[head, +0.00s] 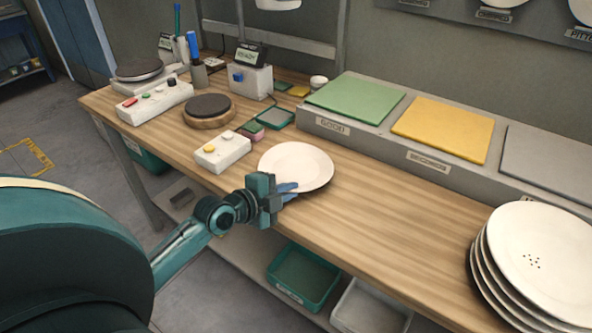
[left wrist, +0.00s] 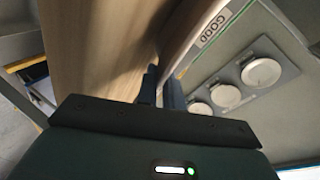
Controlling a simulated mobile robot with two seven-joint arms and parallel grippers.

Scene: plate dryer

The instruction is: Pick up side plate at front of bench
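The side plate (head: 296,164) is white and round, at the front edge of the wooden bench. A dark shadow shows under its near right rim. I cannot tell if it lies flat or is slightly raised. My left gripper (head: 288,191) comes in from the front, its blue fingers at the plate's near rim. In the left wrist view, the two fingers (left wrist: 160,90) are close together with a narrow gap. The plate is not clear there, so I cannot tell if they are clamped on the rim. My right gripper is not in view.
A stack of larger white plates (head: 545,262) stands at the bench's right end. A white button box (head: 222,152) sits left of the plate. Behind is a raised ledge with green (head: 355,98), yellow (head: 443,129) and grey pads. Bare wood (head: 400,215) lies between plate and stack.

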